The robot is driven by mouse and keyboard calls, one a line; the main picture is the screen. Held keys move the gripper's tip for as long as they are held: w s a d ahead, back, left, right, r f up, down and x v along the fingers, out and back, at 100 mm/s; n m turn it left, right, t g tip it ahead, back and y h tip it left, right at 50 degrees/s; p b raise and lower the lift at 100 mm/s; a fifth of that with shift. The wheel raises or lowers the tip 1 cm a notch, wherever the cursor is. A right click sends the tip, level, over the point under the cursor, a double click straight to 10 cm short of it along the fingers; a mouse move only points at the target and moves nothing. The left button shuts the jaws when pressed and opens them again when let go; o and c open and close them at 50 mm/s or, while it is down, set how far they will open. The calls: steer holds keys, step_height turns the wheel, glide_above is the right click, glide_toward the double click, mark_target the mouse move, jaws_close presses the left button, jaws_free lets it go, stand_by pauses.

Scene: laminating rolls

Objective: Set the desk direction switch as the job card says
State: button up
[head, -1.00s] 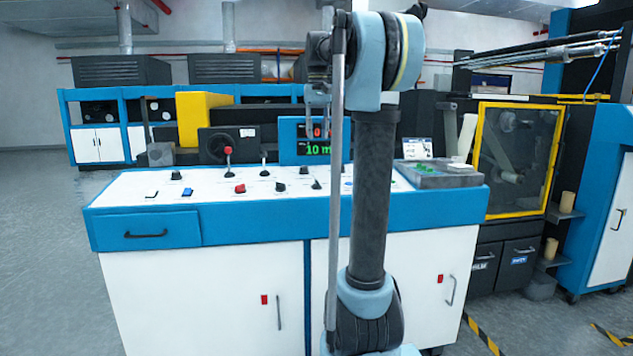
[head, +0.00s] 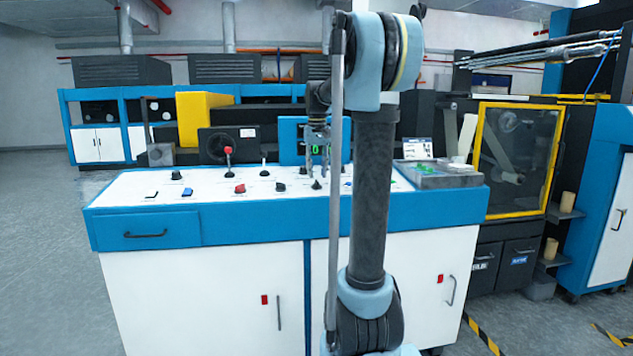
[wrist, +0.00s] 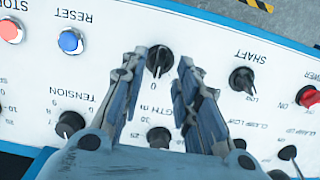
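The control desk (head: 240,213) has a white sloped top with several knobs, levers and buttons. My gripper (head: 317,168) is over its right-middle part, fingers pointing down. In the wrist view my gripper (wrist: 169,68) is open, with a black knob (wrist: 160,60) showing between its fingertips; I cannot tell whether they touch it. That knob has a 0 mark beside it, and its name is hidden or unreadable. No direction label is legible, so I cannot tell which control is the direction switch. A small white card (head: 417,148) stands at the desk's right end, its text too small to read.
Near the fingers are the SHAFT knob (wrist: 242,80), the TENSION knob (wrist: 70,123), a blue RESET button (wrist: 71,41) and a red button (wrist: 11,31). A display (head: 290,140) stands behind the desk top. A yellow-framed machine (head: 481,150) is at right.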

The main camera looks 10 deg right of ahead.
mark_target(317, 181)
steer(key=shift+f, duration=1.75)
steer(key=shift+c, duration=0.3)
jaws_close()
steer(key=m, duration=0.4)
steer(key=shift+y, duration=0.4)
steer(key=m, duration=0.4)
steer(key=shift+m+t+y, duration=0.3)
